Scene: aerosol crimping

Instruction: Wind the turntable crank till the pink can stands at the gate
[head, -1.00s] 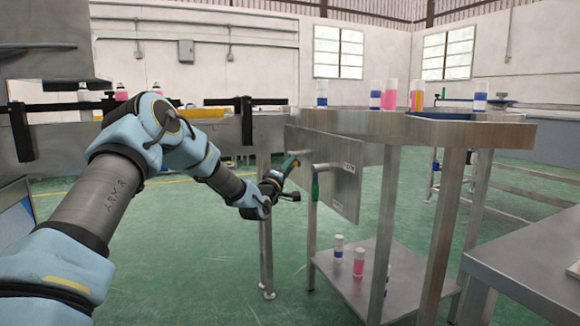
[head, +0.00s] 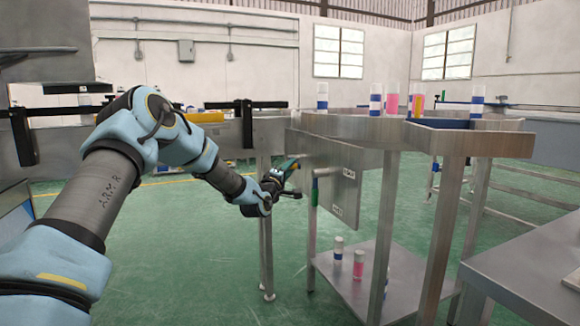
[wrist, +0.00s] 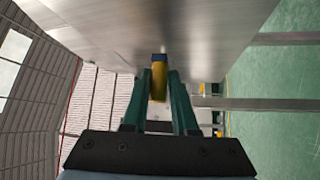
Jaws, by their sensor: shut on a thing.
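My gripper (head: 284,172) is at the left end of the stand's front panel (head: 337,180). In the wrist view my green fingers (wrist: 160,95) are closed on a yellow crank handle with a blue end (wrist: 159,80). The handle is small and partly hidden in the head view. A pink can with a white cap (head: 392,99) stands on the stand's top, right of a blue-and-white can (head: 375,100). I cannot make out the turntable or the gate clearly.
More cans stand on the stand's lower shelf (head: 365,290). A metal table (head: 530,265) is at the right front. The green floor on the left is clear.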

